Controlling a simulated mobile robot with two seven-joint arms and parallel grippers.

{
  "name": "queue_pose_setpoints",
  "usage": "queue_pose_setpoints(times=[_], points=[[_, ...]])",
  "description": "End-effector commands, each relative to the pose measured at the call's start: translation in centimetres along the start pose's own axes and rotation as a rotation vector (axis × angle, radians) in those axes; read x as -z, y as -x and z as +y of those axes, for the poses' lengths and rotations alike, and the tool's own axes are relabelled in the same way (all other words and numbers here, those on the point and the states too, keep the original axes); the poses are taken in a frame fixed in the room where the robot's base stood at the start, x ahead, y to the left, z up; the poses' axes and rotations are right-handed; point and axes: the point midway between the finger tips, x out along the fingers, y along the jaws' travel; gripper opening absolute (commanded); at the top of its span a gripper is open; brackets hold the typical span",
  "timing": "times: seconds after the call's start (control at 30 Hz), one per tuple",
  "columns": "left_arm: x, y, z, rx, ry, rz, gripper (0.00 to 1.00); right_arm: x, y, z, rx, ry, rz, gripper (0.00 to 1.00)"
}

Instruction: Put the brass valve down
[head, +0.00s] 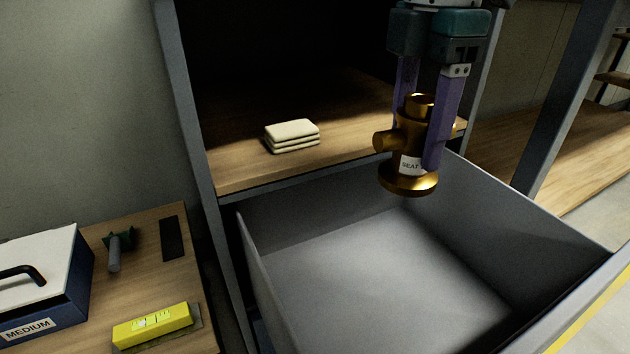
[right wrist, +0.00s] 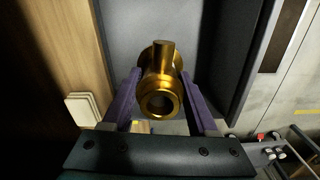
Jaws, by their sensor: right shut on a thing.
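The brass valve (head: 408,150) is held upright between the purple fingers of my right gripper (head: 424,135), which is shut on it. It has a round flanged base, a side stub and a white label reading "SEAT", partly covered by a finger. In the head view it appears over the back part of the open grey drawer, in front of the wooden shelf. In the right wrist view the valve (right wrist: 160,90) sits between both fingers (right wrist: 160,105). My left gripper is not in view.
The open grey drawer (head: 350,275) looks empty. A folded cream cloth (head: 292,135) lies on the wooden shelf (head: 240,175).

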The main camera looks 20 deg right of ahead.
Motion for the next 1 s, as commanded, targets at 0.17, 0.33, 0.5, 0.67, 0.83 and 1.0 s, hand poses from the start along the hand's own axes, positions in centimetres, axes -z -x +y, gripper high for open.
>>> queue_pose_setpoints(times=[0.17, 0.33, 0.5, 0.67, 0.83, 1.0], points=[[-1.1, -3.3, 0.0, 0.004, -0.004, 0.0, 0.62, -0.7, -4.2, 0.1, -0.002, 0.094, 0.001, 0.0], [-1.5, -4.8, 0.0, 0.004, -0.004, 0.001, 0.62, -0.8, -6.7, 0.1, 0.0, 0.118, 0.0, 0.0], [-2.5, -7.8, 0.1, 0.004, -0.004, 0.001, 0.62, -0.8, -11.7, 0.0, 0.001, 0.118, 0.0, 0.0], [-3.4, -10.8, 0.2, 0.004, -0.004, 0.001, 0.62, -0.7, -16.3, 0.1, 0.0, 0.119, 0.0, 0.0], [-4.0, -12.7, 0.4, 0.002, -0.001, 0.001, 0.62, -0.7, -19.5, 0.1, -0.001, 0.119, 0.0, 0.0], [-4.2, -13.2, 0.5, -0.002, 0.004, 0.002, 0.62, -0.7, -20.4, 0.1, -0.002, 0.118, 0.001, 0.0]])
